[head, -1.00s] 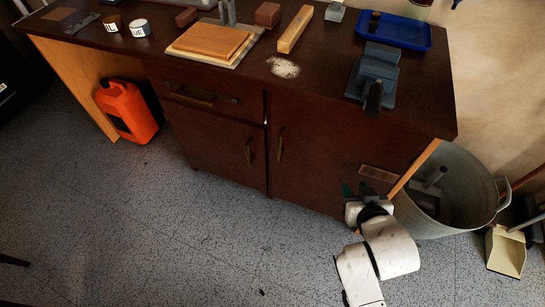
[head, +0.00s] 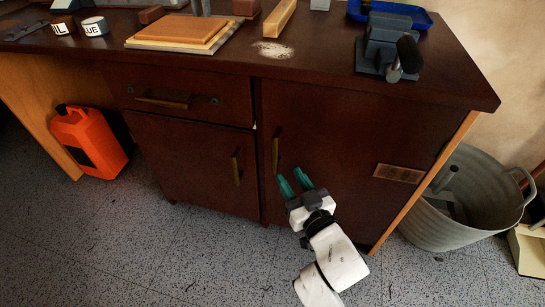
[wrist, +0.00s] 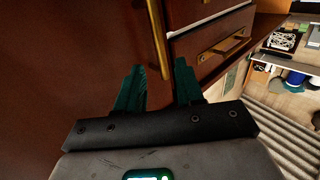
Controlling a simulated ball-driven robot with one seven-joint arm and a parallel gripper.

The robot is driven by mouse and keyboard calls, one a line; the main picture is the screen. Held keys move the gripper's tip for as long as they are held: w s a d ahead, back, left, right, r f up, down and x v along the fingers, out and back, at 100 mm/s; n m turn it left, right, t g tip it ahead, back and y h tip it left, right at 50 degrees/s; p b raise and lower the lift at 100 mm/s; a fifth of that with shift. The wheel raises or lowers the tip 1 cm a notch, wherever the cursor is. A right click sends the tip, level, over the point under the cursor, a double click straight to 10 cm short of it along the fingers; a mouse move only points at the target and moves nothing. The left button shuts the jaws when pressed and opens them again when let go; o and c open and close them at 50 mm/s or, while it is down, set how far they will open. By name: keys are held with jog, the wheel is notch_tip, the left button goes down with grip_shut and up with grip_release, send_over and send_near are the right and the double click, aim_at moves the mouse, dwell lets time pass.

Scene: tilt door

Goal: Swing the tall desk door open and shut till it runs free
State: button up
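The tall desk door (head: 335,140) is the dark brown right-hand door and looks shut, flush with the desk front. Its upright brass handle (head: 276,150) is near its left edge. My gripper (head: 296,181) is just below and right of this handle in the head view, with teal fingers apart and empty. In the wrist view the fingers (wrist: 159,90) point at the dark door face, and the handle (wrist: 158,38) stands ahead of the gap between them. I see no contact with the handle.
A shorter door (head: 190,165) and a drawer (head: 180,98) are left of the tall door. A metal tub (head: 440,215) stands by the desk's right side. An orange can (head: 90,142) is under the desk at left. The floor before the desk is clear.

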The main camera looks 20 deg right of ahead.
aim_at(276, 156)
jog(key=w+b, duration=0.1)
jog(key=w, duration=0.8)
jog(key=shift+w+a+b, duration=0.2)
jog(key=shift+w+b, duration=0.1)
jog(key=shift+b, duration=0.05)
jog(key=shift+c, duration=0.2)
grip_shut()
